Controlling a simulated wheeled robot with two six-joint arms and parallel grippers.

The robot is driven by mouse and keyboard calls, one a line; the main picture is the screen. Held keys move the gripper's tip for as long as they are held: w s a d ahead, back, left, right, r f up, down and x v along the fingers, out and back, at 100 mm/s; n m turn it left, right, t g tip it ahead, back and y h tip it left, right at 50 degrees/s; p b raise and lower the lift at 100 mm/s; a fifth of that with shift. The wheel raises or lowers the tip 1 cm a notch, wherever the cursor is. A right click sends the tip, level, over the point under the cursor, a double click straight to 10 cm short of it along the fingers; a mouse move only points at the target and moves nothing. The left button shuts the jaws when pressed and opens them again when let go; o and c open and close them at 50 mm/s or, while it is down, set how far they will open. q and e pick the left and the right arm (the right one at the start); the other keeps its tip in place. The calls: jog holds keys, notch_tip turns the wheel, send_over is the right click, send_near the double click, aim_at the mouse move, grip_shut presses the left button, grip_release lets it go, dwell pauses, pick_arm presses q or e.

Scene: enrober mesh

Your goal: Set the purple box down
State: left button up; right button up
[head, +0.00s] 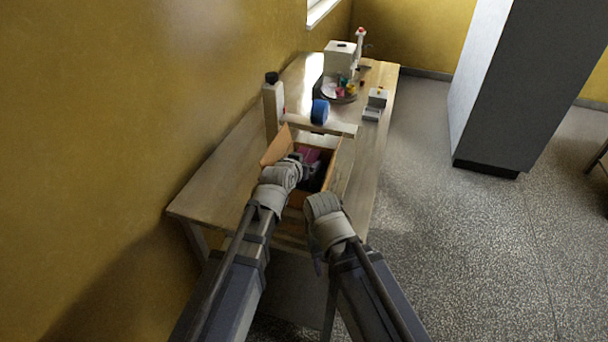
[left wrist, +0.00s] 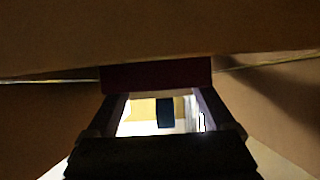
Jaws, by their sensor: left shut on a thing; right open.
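The purple box (head: 311,156) is in the open cardboard carton (head: 320,200) on the table, partly hidden by my left gripper. My left gripper (head: 306,169) reaches into the carton and is shut on the purple box. In the left wrist view the box shows as a dark red-purple band (left wrist: 155,75) between the fingers, with brown cardboard close above and at the sides. I cannot tell whether the box touches the carton floor. My right gripper (head: 318,262) is lower, outside the near side of the carton, open and empty; its fingers are hard to make out.
A raised flap (head: 277,147) stands at the carton's left. Behind it are a beam on a post (head: 273,105) with a blue roll (head: 320,111), a small grey device (head: 374,106) and a white machine (head: 340,59). The wooden table (head: 215,185) is bare at the left front.

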pick_arm(q)
notch_tip(320, 180, down, 4)
jog(key=b, duration=0.3)
jog(key=shift+r, duration=0.25)
jog(key=o, duration=1.3)
